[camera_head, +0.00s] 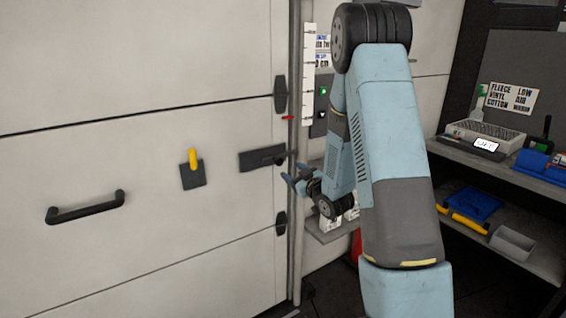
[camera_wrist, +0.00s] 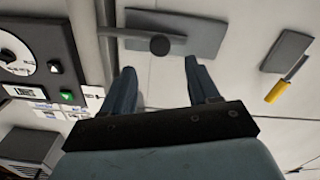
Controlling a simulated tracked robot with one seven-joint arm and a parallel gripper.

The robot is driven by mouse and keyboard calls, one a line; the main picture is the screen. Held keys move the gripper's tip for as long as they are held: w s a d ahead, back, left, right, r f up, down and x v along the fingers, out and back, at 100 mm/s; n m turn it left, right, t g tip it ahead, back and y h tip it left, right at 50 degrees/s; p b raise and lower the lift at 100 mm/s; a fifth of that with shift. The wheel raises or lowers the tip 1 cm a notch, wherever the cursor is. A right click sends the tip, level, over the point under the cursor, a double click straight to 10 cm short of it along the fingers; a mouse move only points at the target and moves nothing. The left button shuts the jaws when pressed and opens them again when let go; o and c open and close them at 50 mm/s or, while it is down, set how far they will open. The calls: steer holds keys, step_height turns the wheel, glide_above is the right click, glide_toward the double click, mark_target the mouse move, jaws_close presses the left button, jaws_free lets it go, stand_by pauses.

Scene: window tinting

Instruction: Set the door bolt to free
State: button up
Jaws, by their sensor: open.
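The door bolt is a dark plate (camera_head: 255,160) on the pale sectional door, close to the door's right edge. A dark bar with a round knob runs from the plate towards the upright at the door edge. In the wrist view the plate (camera_wrist: 205,38) is at the top, with the round knob (camera_wrist: 160,44) in front of the bar (camera_wrist: 125,32). My gripper (camera_head: 293,174) is open and empty, just right of the bolt and slightly below it. In the wrist view its two blue fingers (camera_wrist: 162,74) point at the knob, one on each side, apart from it.
A yellow-handled dark square tool (camera_head: 193,168) and a black pull handle (camera_head: 85,208) are on the door. A control panel (camera_head: 321,105) with a green light is right of the upright. Shelves (camera_head: 500,165) with trays stand at right.

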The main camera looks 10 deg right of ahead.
mark_target(280, 162)
steer(key=x, duration=1)
steer(key=shift+w, duration=0.2)
steer(key=shift+c, duration=0.2)
jaws_close()
